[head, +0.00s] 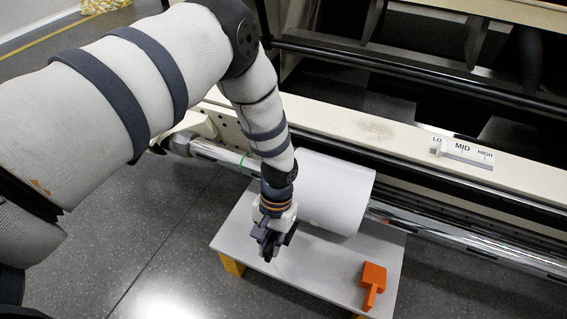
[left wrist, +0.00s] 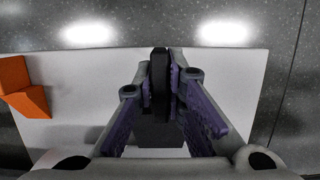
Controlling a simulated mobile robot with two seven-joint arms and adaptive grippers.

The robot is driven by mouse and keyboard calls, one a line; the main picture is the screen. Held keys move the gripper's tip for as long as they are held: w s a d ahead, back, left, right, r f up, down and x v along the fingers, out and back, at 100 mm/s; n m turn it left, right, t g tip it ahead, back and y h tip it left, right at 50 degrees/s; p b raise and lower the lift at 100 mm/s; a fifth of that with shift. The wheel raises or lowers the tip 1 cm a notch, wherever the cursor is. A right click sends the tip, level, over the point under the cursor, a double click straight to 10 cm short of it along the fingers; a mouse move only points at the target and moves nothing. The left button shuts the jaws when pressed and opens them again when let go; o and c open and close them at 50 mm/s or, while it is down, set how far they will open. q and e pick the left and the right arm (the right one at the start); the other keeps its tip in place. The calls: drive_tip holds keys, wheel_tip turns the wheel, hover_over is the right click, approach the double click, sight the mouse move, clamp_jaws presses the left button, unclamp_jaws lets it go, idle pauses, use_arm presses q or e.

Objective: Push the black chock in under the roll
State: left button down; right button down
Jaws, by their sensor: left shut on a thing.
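The white roll (head: 337,192) sits on a metal shaft above a pale platform (head: 308,270). My left gripper (head: 267,246) is in front of the roll's left end, low over the platform. In the left wrist view the gripper (left wrist: 160,75) is shut on the black chock (left wrist: 160,102), whose dark part stands between the purple finger pads. In the head view the chock is mostly hidden by the dark fingers, and I cannot tell whether it touches the roll. An orange chock (head: 373,284) lies on the platform's right side; it also shows in the left wrist view (left wrist: 22,88).
A cream machine beam (head: 400,140) runs behind the roll, with a LO, MID, HIGH scale (head: 463,150) on it. The chrome shaft (head: 470,240) extends to the right. The platform's front middle is bare.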

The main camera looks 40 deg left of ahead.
use_arm(q)
drive_tip(key=shift+d, duration=0.1)
use_arm(e)
drive_tip(key=shift+s, duration=0.1)
drive_tip(key=shift+r, duration=0.1)
